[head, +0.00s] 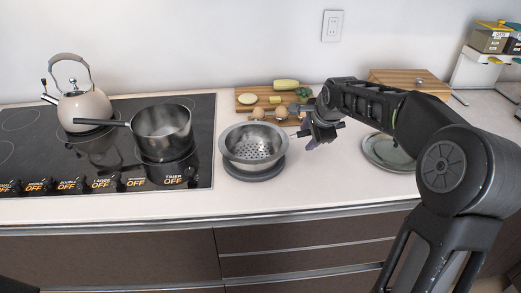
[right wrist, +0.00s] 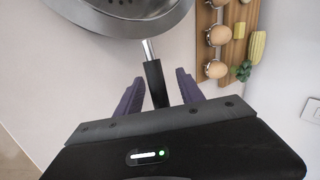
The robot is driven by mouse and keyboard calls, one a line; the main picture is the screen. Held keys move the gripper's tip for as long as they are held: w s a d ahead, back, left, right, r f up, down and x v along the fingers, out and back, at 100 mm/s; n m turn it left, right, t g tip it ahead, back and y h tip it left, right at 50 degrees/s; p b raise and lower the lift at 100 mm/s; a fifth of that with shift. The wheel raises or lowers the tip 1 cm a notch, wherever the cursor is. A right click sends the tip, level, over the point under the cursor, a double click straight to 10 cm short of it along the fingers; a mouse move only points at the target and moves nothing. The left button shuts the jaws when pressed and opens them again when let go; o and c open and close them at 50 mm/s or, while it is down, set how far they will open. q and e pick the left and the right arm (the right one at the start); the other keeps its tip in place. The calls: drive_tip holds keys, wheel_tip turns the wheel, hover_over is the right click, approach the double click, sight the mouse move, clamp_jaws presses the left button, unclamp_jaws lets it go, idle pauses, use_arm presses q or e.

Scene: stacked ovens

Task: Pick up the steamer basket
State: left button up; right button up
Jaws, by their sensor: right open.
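The steamer basket (head: 252,147) is a silver bowl with holes, on the counter right of the cooktop. It rests on a grey round base (head: 262,175). My right gripper (head: 314,137) is at its right side, by the handle. In the right wrist view, the basket's rim (right wrist: 125,22) shows at the top. Its black handle (right wrist: 155,80) points between the two purple fingers of my open right gripper (right wrist: 160,88). There is a gap on each side of the handle, so it is not gripped. My left gripper is not in view.
A dark saucepan (head: 163,135) and a kettle (head: 84,108) stand on the cooktop (head: 60,160) at the left. A cutting board (head: 246,103) with eggs and vegetables lies behind the basket. A plate (head: 385,155) sits right of my gripper. The counter front is clear.

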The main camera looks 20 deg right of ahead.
idle(0.6)
clamp_jaws()
idle(0.6)
